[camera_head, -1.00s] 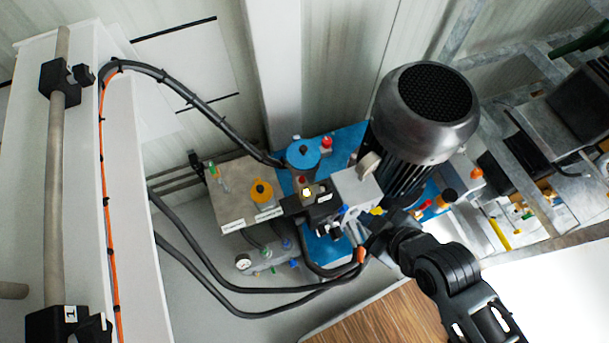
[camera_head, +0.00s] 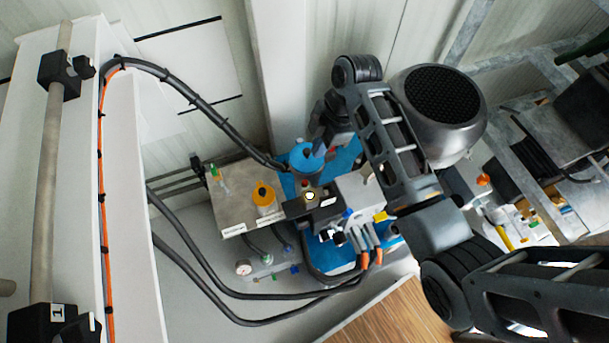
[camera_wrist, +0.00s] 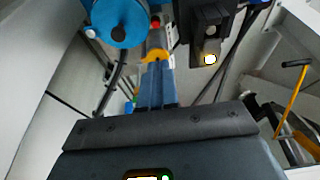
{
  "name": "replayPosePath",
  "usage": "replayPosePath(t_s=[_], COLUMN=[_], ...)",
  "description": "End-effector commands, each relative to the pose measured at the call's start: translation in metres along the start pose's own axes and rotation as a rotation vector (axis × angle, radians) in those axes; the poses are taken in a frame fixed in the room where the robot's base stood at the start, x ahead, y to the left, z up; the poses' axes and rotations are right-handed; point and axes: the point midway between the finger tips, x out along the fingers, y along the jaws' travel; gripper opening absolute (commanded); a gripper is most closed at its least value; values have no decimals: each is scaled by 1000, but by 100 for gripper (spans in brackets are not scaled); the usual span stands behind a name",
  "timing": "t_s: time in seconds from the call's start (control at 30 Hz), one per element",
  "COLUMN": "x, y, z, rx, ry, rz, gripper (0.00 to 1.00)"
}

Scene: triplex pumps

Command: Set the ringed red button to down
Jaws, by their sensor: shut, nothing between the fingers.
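The ringed button shows in the head view (camera_head: 310,196) as a small, very bright spot with a yellowish ring, on a dark block beside the blue round cap (camera_head: 306,158). Its red colour cannot be made out. In the wrist view the bright ringed spot (camera_wrist: 210,59) lies at upper right, on the end of a dark block. My gripper (camera_wrist: 157,68) is shut and empty, its fingers pointing up the picture, left of the ringed spot and apart from it in the picture. In the head view my gripper (camera_head: 322,138) is over or beside the blue cap, its tips partly unclear.
A large black-topped motor (camera_head: 440,105) stands behind my arm. A yellow cap (camera_head: 264,196) sits on a grey block at left. Dark hoses (camera_head: 200,265) loop around the left and front. The wrist view shows a yellow-handled lever (camera_wrist: 292,95) at right.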

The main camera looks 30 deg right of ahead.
Motion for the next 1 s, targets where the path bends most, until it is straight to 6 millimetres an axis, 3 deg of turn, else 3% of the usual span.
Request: replayPosePath(t_s=[0.17,0.7,1.0], x=[16,115,136], y=[-1,-1,0], z=[0,5,11], rx=[-2,1,0], ry=[0,-1,-1], rz=[-7,-5,-2], gripper=[0,0,0])
